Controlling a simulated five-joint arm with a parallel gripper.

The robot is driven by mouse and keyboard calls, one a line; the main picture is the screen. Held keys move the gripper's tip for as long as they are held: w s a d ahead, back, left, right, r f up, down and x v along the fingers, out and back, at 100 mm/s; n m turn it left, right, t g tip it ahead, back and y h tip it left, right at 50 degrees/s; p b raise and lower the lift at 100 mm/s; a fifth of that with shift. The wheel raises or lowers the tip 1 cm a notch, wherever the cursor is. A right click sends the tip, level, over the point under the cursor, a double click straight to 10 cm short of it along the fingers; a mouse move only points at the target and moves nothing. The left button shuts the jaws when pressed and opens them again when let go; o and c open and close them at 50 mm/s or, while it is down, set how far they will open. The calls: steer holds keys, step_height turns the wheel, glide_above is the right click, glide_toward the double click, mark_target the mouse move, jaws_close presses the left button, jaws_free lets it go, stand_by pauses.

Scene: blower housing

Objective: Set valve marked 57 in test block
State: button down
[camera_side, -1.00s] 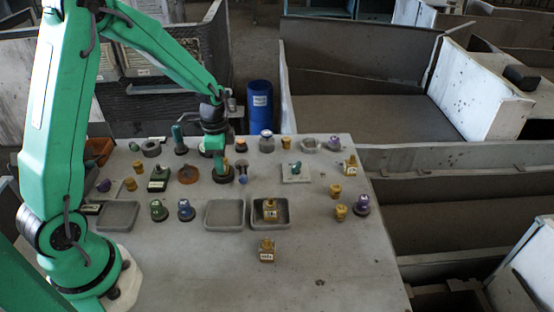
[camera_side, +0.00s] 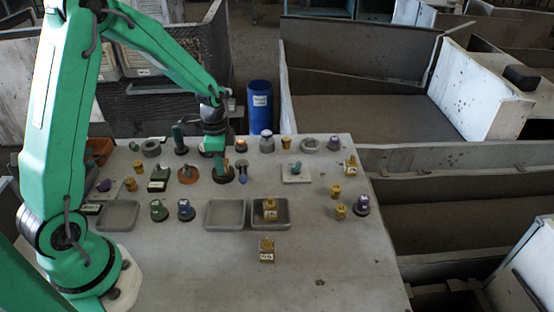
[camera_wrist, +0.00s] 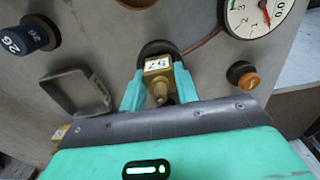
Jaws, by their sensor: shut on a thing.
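My gripper (camera_wrist: 160,88) is shut on a brass valve (camera_wrist: 158,68) with a white label, which reads 57 turned on its side, in the wrist view. A dark round body (camera_wrist: 157,47) lies right behind the valve. I cannot tell whether the valve sits in it or is held just over it. In the side view, my gripper (camera_side: 222,167) is low over a dark round base (camera_side: 223,177) near the table's middle back, and mostly hides the valve. I cannot say for sure which thing is the test block.
A gauge (camera_wrist: 257,14) with a copper tube is close by. A blue knob marked 26 (camera_wrist: 30,35), a small grey tray (camera_wrist: 78,92) and an orange-topped knob (camera_wrist: 243,74) lie around. Another brass valve (camera_side: 267,252) stands on the table (camera_side: 330,270), whose front is mostly clear.

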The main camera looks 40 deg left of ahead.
steer(key=shift+f, duration=0.3)
steer(key=c, duration=1)
jaws_free()
steer(key=shift+o, duration=0.6)
steer(key=o, duration=0.3)
steer(key=shift+r, duration=0.1)
steer(key=shift+r, duration=3.6)
